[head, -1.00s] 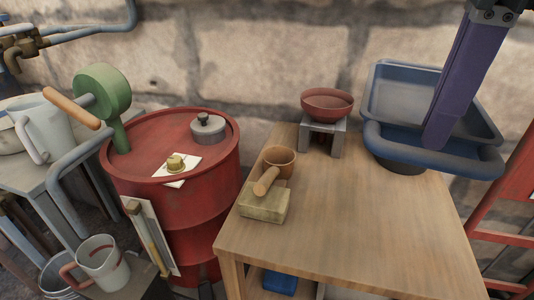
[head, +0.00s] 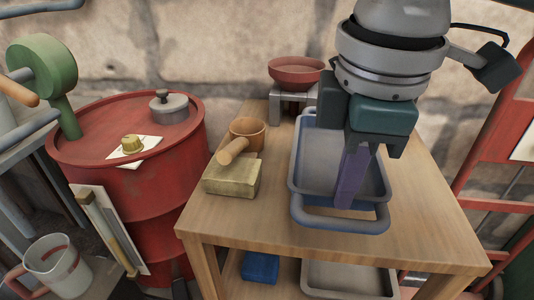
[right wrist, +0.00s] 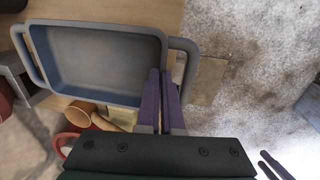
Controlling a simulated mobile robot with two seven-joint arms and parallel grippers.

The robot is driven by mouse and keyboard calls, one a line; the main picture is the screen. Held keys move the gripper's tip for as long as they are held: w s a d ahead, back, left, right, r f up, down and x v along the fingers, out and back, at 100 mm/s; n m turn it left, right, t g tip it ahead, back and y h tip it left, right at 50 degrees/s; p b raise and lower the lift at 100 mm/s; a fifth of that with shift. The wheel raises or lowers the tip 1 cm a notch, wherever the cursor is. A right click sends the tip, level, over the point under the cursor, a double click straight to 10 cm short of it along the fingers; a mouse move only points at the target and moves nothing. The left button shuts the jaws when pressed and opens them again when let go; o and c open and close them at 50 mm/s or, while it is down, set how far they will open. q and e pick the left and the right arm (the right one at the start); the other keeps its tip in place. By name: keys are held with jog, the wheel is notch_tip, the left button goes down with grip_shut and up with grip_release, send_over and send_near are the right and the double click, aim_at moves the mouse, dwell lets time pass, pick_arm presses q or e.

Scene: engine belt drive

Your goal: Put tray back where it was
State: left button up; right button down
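The blue-grey tray (head: 297,170) is level over the front middle of the wooden table, its loop handle towards me. I cannot tell whether it touches the tabletop. My right gripper (head: 347,195) points down at the tray's near end, its purple fingers close together on the handle side. In the right wrist view the tray (right wrist: 105,98) lies beside the fingers (right wrist: 162,75), which partly hide its handle. My left gripper (right wrist: 266,156) seems to show only as two dark, separated fingertips at the lower right of that view.
On the wooden table (head: 240,220) stand a red bowl (head: 296,72) on a grey stand, a brown cup (head: 248,133) and a mallet on a pale block (head: 232,176). A red drum (head: 150,215) stands at left. Another tray (head: 345,283) is on the lower shelf. The front right tabletop is clear.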

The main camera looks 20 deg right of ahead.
notch_tip(320, 180, down, 5)
jog(key=shift+f+b, duration=0.15)
jog(key=shift+b, duration=0.75)
jog(key=c, duration=1.5)
grip_release()
jog(key=shift+f, duration=0.1)
jog(key=o, duration=0.4)
